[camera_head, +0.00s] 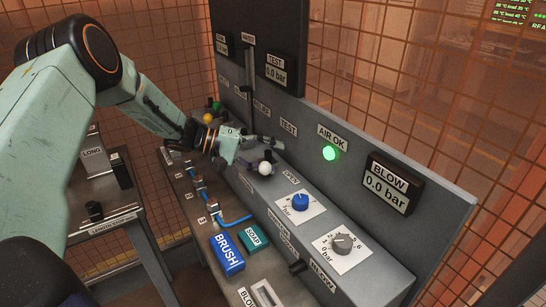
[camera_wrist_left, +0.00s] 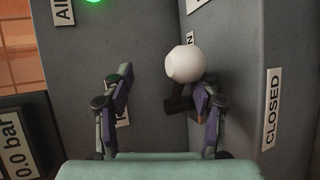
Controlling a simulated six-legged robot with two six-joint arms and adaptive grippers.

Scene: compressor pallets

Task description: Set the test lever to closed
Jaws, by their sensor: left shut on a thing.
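The test lever has a white ball knob (camera_head: 265,168) on a dark stem and stands out from the grey panel, below the TEST label (camera_head: 288,128). In the left wrist view the knob (camera_wrist_left: 184,64) shows large, with its black stem close to the right-hand finger. My left gripper (camera_head: 262,152) is at the lever and shut on it, though its fingers look well apart in the wrist view. A CLOSED label (camera_wrist_left: 271,109) is on the right-hand face there. Another label behind the knob is mostly hidden. My right gripper is not in view.
A green AIR OK lamp (camera_head: 329,153) is lit. The BLOW display (camera_head: 390,184) and TEST display (camera_head: 276,71) read 0.0 bar. A blue knob (camera_head: 300,202) and grey knob (camera_head: 342,243) sit right of the lever. A blue BRUSH box (camera_head: 227,253) and green SOAP box (camera_head: 253,236) stand below.

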